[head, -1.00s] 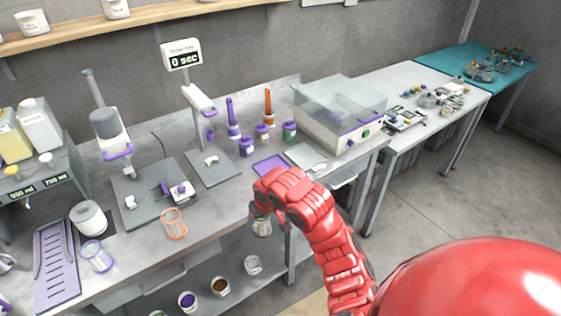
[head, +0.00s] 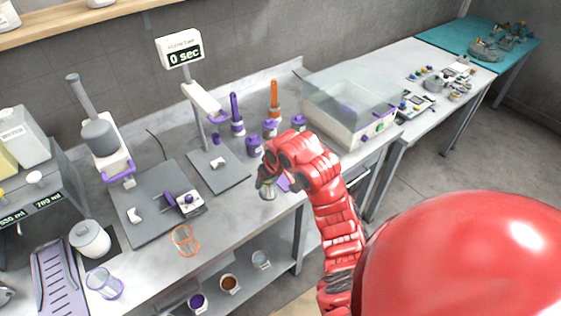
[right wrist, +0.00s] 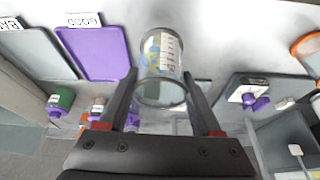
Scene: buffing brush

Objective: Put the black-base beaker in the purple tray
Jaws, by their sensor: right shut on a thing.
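My right gripper (head: 266,181) is shut on a clear glass beaker (head: 268,191) near the front edge of the bench. In the right wrist view the beaker (right wrist: 161,62) is between the two fingers, with a printed scale on its wall and a dark rim at one end. The purple tray (head: 284,184) is mostly hidden behind my right gripper in the head view. In the right wrist view the purple tray (right wrist: 100,52) lies beside the beaker, with a GOOD label. The beaker is apart from the tray in that view. My left gripper is not in view.
A grey tray (right wrist: 35,52) with a BAD label lies beside the purple one. An orange-rimmed beaker (head: 186,241) and a purple-rimmed beaker (head: 104,283) stand on the bench. Purple-capped bottles (head: 254,146) and a clear-lidded machine (head: 350,110) stand behind.

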